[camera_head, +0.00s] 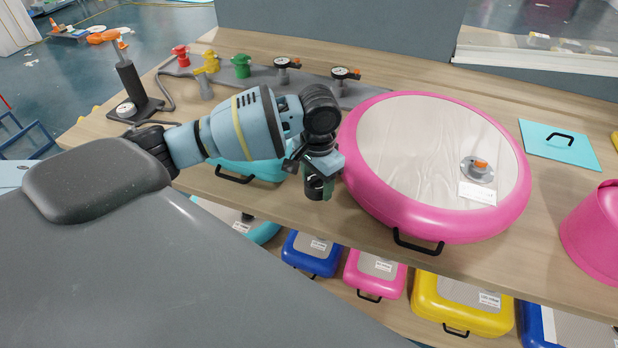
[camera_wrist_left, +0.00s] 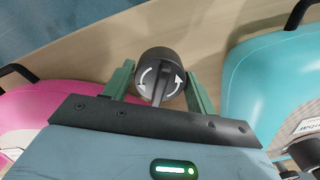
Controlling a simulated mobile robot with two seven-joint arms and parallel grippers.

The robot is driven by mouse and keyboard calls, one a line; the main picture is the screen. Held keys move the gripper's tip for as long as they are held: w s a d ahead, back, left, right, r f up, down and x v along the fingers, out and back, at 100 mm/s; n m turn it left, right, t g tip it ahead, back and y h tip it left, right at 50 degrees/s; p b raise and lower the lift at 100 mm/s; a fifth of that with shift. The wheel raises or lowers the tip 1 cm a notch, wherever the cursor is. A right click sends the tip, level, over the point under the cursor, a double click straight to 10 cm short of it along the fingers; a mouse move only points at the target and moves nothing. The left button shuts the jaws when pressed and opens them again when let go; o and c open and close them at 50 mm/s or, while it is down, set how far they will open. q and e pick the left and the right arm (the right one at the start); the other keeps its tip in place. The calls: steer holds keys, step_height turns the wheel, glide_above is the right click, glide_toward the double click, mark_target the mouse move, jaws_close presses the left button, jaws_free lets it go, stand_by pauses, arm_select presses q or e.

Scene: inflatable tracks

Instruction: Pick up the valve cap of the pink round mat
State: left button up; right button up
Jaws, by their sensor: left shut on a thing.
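The pink round mat (camera_head: 425,130) lies on the wooden table, right of my left gripper, with its grey top facing up. Its valve (camera_head: 478,169) shows a grey ring with an orange centre and no cap over it. My left gripper (camera_head: 320,188) is shut on a black valve cap, held in the air at the mat's left side. In the left wrist view the black cap (camera_wrist_left: 160,72), with white curved arrows and a raised bar, sits between the two green fingers (camera_wrist_left: 160,88). My right gripper is not in view.
A teal mat (camera_head: 262,168) lies behind my left arm. A pump with an orange handle (camera_head: 103,37), coloured adapters (camera_head: 241,66) and gauges (camera_head: 346,74) stand at the back left. A pink cone-shaped thing (camera_head: 597,235) is at right. Coloured mats (camera_head: 461,305) sit on a shelf below.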

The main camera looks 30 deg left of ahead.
arm_select(q)
steer(key=s+d+r, duration=0.1)
steer(key=s+d, duration=0.4)
steer(key=d, duration=0.7)
steer(key=s+a+r+n, duration=0.3)
steer(key=s+a+r, duration=0.1)
steer(key=a+r, duration=0.2)
steer(key=shift+s, duration=0.25)
